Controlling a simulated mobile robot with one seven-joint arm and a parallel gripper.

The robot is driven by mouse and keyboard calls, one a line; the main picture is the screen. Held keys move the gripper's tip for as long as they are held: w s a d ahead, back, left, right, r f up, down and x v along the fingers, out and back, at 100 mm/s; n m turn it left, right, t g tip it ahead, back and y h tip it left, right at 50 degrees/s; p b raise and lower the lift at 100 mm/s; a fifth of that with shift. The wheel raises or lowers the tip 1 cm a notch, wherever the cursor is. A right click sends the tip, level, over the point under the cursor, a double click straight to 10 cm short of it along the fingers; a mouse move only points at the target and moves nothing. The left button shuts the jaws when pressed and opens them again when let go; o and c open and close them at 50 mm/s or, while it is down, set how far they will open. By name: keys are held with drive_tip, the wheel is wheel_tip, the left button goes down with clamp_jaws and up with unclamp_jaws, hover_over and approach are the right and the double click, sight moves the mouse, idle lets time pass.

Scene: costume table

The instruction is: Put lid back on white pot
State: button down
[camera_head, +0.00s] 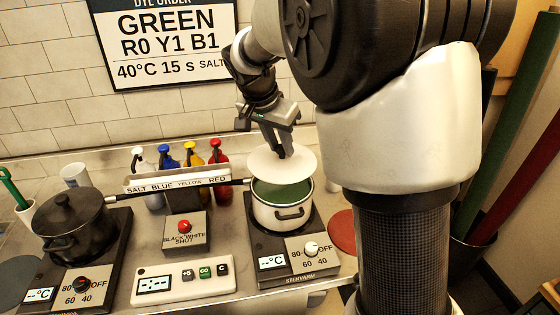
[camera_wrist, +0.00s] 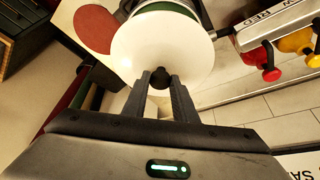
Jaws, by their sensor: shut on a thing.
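The white pot (camera_head: 283,212) stands on the right hot plate (camera_head: 300,250), with green liquid (camera_head: 283,192) showing inside. The white round lid (camera_head: 300,162) is held above the pot's back part, apart from it and somewhat tilted. My gripper (camera_head: 281,150) is shut on the lid's black knob (camera_wrist: 159,76). In the wrist view the lid (camera_wrist: 163,42) hides most of the pot, and a bit of the pot's rim (camera_wrist: 165,8) shows beyond it.
A black lidded pot (camera_head: 70,218) stands on the left hot plate (camera_head: 90,262). A control panel (camera_head: 184,282) and a red-button box (camera_head: 186,231) lie between. A red disc (camera_head: 341,230) lies to the right.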

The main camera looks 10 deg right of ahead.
sight(278, 161)
drive_tip(key=shift+a, duration=0.1)
drive_tip(key=shift+f+b, duration=0.45)
drive_tip(key=shift+f, duration=0.15)
drive_tip(key=shift+f+b, duration=1.75)
drive_tip(key=shift+f, duration=0.75)
drive_tip(key=shift+f+b, duration=0.15)
drive_tip(key=shift+b, duration=0.5)
idle(0.3)
drive_tip(key=c, duration=1.4)
unclamp_jaws()
drive_tip(key=shift+o, duration=0.6)
